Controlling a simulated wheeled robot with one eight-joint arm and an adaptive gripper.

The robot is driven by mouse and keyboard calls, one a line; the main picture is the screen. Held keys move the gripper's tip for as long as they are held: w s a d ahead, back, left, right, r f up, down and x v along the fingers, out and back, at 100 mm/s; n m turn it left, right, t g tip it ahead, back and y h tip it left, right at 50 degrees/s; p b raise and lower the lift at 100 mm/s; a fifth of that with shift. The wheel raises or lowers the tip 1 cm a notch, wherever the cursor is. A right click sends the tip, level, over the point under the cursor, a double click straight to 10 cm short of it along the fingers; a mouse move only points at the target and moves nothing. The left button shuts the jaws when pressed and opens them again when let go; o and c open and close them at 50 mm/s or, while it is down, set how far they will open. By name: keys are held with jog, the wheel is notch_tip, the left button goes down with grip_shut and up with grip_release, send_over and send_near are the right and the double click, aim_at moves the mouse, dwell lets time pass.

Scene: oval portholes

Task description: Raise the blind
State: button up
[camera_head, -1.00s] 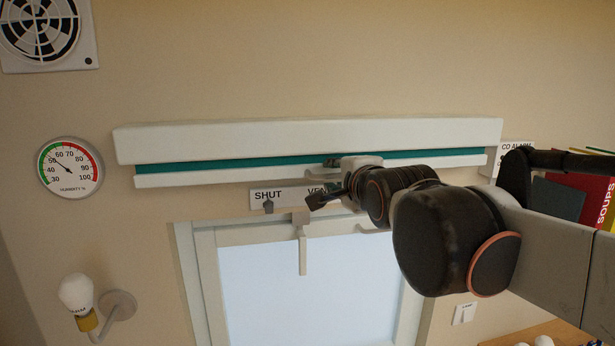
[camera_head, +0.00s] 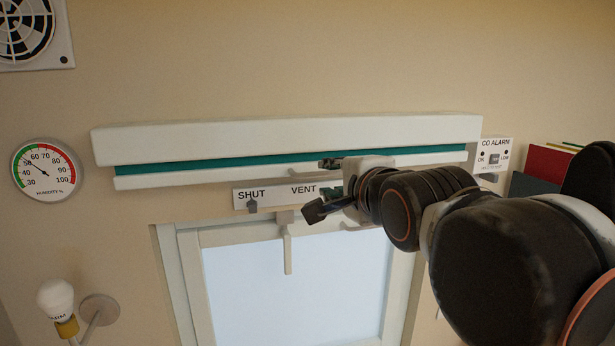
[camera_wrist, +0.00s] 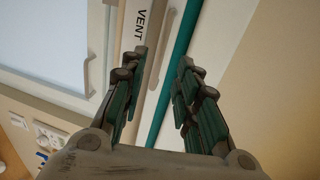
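The blind is a long white headrail (camera_head: 290,137) on the wall with a narrow strip of teal fabric (camera_head: 220,167) under it and a white bottom bar (camera_head: 190,178) below. My gripper (camera_head: 330,178) is at the right half of the bar, its fingers one above the other. In the wrist view my gripper (camera_wrist: 164,62) is open, with a clear gap between its green-padded fingers. The teal fabric (camera_wrist: 178,75) and the pale bar run through the view between the fingertips. A small grey piece shows near the bar there; I cannot tell whether the fingers touch it.
A SHUT/VENT label strip (camera_head: 272,195) sits just below the bar, above a window (camera_head: 300,285) with a white lever (camera_head: 288,250). A CO alarm (camera_head: 495,157) is right of the blind, a humidity dial (camera_head: 46,170) left. A wall lamp (camera_head: 58,302) is lower left.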

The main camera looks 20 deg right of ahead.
jog(key=shift+v, duration=1.75)
